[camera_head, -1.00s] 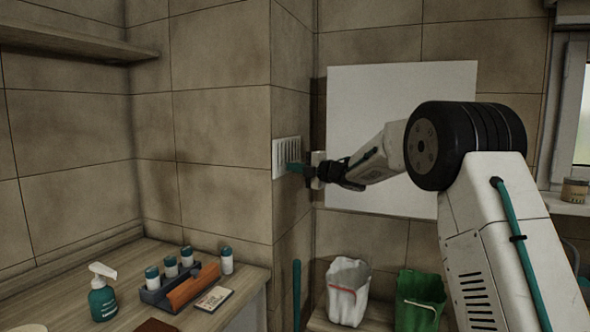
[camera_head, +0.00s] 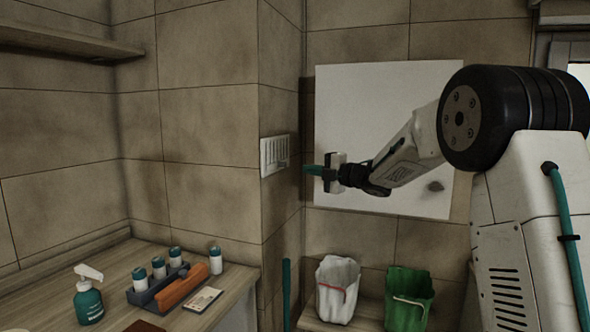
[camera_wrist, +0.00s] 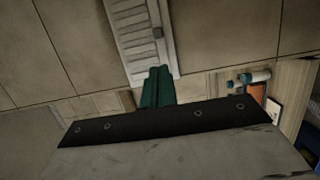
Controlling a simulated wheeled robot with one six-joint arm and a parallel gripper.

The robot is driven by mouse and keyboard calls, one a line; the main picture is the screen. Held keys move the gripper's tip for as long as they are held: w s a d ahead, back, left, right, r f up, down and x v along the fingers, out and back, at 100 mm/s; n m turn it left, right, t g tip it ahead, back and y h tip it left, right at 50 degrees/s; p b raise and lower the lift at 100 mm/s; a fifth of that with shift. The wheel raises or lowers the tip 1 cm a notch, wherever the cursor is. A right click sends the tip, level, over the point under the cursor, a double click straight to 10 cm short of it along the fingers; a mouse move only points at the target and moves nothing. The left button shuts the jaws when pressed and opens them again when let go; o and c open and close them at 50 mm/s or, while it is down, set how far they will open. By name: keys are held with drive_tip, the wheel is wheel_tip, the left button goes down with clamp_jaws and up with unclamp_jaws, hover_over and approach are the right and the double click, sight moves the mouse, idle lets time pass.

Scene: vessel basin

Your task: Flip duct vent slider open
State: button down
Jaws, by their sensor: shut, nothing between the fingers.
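The duct vent (camera_head: 275,155) is a white slatted plate on the side of the tiled wall corner. In the wrist view the vent (camera_wrist: 128,32) is at the top, with a small grey slider knob (camera_wrist: 158,33) on its right part. My gripper (camera_head: 313,170) has teal fingers and is shut and empty. It stands to the right of the vent in the head view, apart from it. In the wrist view the fingers (camera_wrist: 157,86) are just below the vent and knob in the picture. I cannot tell whether the slats are open or closed.
A white panel (camera_head: 385,100) hangs behind my arm. The counter at lower left holds a spray bottle (camera_head: 88,298), a tray with small bottles (camera_head: 140,299) and a card (camera_head: 203,300).

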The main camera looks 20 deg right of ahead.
drive_tip(key=v, duration=0.2)
drive_tip(key=shift+s+d, duration=0.25)
idle(0.3)
